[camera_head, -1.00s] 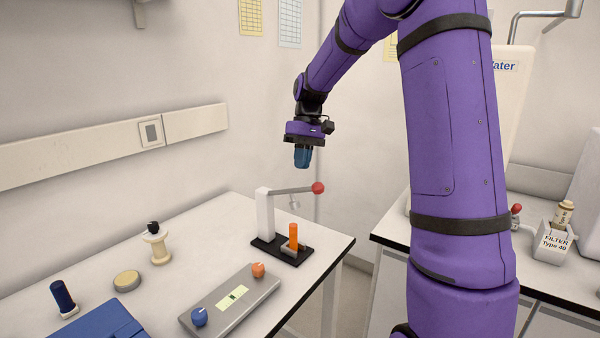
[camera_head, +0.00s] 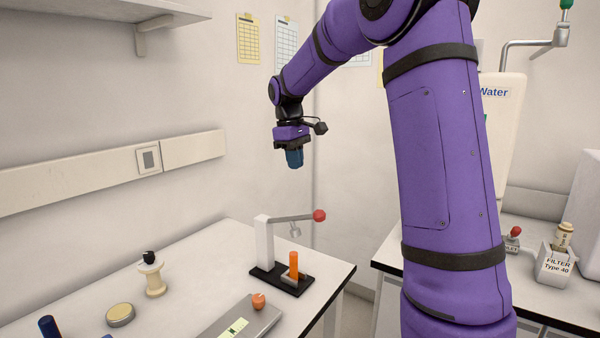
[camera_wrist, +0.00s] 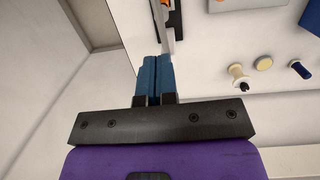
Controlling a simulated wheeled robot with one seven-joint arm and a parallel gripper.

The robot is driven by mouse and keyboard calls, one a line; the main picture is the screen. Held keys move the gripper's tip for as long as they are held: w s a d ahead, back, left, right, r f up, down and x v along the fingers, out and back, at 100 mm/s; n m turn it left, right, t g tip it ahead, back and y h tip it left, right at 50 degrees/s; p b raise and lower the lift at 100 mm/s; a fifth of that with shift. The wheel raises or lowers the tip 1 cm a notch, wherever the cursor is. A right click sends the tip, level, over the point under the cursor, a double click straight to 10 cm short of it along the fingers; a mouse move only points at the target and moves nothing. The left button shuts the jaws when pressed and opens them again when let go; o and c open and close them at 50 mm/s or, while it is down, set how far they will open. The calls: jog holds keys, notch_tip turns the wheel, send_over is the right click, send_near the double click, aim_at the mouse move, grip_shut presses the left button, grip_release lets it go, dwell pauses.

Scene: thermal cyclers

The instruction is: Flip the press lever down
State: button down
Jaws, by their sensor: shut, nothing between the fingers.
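The press stands near the back right corner of the left table, with a white column (camera_head: 264,240) on a black base (camera_head: 281,279). Its grey press lever (camera_head: 292,219) reaches right from the column top, nearly level, and ends in a red ball knob (camera_head: 319,215). An orange cylinder (camera_head: 294,265) stands upright on the base below the lever. My gripper (camera_head: 295,159) hangs above the lever, apart from it, with blue fingers shut and empty. In the wrist view, the shut fingers (camera_wrist: 155,80) point toward the press, which is partly hidden behind them.
The wall is close behind.

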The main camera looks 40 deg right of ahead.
send_near(311, 215)
notch_tip(311, 215, down, 3)
jog(key=w, duration=0.2)
jog(key=shift+s+d+f, duration=0.15)
jog(key=shift+s+f, duration=0.8)
jog(key=shift+f, duration=0.05)
jog(key=shift+s+d+f, duration=0.2)
jog(key=shift+s+f, duration=0.1)
jog(key=shift+s, duration=0.05)
jog(key=shift+f, duration=0.1)
jog(key=shift+s+f, duration=0.15)
jog(key=shift+f, duration=0.05)
jog(key=s+f+t+y, duration=0.1)
jog(key=s+f+t, duration=0.2)
jog(key=f, duration=0.4)
jog(key=shift+d+f, duration=0.3)
jog(key=shift+d, duration=0.2)
jog(key=shift+s+f, duration=0.1)
